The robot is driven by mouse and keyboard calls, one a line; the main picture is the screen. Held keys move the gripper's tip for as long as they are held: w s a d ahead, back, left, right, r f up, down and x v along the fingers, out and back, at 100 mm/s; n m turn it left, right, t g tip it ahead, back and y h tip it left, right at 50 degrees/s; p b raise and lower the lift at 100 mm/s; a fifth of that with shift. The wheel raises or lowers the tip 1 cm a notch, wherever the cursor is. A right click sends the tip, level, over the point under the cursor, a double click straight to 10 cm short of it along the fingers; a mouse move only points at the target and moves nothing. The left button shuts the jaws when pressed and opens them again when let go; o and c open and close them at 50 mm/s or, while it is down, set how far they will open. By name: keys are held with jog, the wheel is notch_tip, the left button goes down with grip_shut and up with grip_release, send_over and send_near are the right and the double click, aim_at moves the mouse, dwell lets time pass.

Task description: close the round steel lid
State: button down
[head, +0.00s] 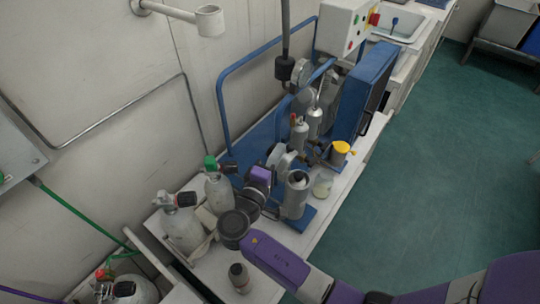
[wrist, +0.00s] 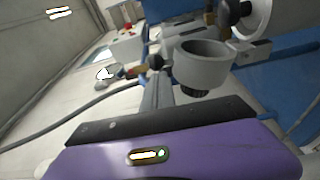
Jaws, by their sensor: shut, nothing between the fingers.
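The round steel lid (head: 283,160) is a pale grey disc standing open behind the steel canister (head: 296,196), whose dark mouth shows. In the wrist view the canister (wrist: 201,66) is open at the top, and the lid (wrist: 256,20) stands raised behind it, cut by the top edge, with a black knob near it. My gripper (wrist: 157,80) is shut and empty, pointing forward just left of the canister. In the head view my purple hand is left of the lid and canister; its fingertips are hard to make out. I cannot tell whether they touch anything.
Grey gas cylinders (head: 184,222) stand on the left of the bench. Slim steel filters (head: 314,122) and a yellow-topped part (head: 341,149) stand beyond the canister. A small glass jar (head: 322,185) is right of it. The green floor (head: 430,150) is clear.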

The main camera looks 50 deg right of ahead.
jog(key=s+f+m+g+h+b, duration=0.1)
jog(key=s+f+m+b, duration=0.3)
jog(key=b, duration=1)
jog(key=s+f+m+g+h+b, duration=0.1)
jog(key=s+f+m+b, duration=0.3)
jog(key=s+m+b, duration=0.4)
jog(key=m+b, duration=0.4)
jog(key=b, duration=0.2)
jog(key=shift+d+f+m+g+h+b, duration=0.2)
jog(key=shift+f+m+g+h+b, duration=0.1)
jog(key=shift+f+h+b, duration=0.1)
